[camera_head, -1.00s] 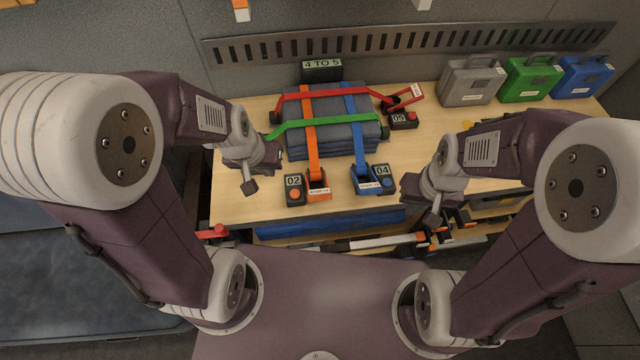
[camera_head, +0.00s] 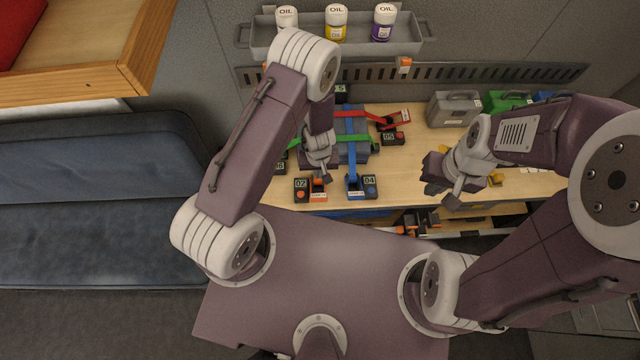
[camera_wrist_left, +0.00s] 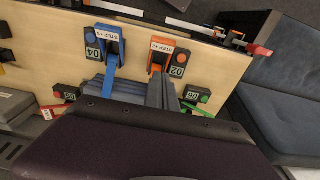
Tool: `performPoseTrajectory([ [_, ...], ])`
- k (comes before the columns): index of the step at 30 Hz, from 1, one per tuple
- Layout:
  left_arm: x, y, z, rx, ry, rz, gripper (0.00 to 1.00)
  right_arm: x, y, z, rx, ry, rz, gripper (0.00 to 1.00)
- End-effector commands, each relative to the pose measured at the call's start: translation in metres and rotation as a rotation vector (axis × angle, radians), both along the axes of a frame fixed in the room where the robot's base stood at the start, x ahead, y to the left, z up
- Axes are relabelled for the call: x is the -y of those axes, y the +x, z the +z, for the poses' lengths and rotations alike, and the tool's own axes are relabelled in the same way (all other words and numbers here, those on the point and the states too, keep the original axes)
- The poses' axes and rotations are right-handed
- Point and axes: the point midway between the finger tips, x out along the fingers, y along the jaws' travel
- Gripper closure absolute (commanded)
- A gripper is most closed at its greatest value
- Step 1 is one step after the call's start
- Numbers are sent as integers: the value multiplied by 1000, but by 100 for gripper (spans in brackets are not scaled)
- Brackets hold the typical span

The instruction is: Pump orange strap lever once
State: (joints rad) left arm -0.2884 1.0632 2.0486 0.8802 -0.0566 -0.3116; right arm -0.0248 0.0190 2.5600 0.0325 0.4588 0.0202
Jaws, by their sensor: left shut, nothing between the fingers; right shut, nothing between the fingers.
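The orange strap lever (camera_head: 319,186) is at the table's front edge, beside the block marked 02 (camera_head: 302,184). In the left wrist view the lever (camera_wrist_left: 160,53) shows its white label, next to the 02 block (camera_wrist_left: 179,67). My left gripper (camera_head: 325,176) is shut and empty, just above or behind the orange lever in the head view. Whether it touches the lever I cannot tell. My left arm hides the orange strap and part of the folded blue-grey stack (camera_head: 361,152). My right gripper (camera_head: 446,197) is shut and empty, over the table to the right.
The blue strap lever (camera_head: 354,185) with block 04 (camera_head: 370,187) stands close to the right. The red lever with block 05 (camera_head: 391,139) is behind it. Grey (camera_head: 452,108) and green cases stand at the back right. An oil-bottle shelf (camera_head: 350,45) hangs above.

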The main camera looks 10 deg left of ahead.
Motion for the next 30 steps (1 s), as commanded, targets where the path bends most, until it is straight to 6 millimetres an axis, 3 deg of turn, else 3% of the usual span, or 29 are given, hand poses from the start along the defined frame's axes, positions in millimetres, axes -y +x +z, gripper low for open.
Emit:
performPoseTrajectory([
  [11, 0, 0, -6, 0, -1, -1, 100, 0, 0, -6, 0, 0, 0, 100],
  [26, -2, 8, -109, 0, -1, -1, 100, 0, 0, -77, 0, 0, 0, 100],
  [27, -1, 5, -118, 0, -1, -3, 100, 0, 0, -89, 0, 0, 0, 100],
  [30, 1, -2, -128, 0, -2, -4, 100, 0, 0, -103, 0, 0, 0, 100],
])
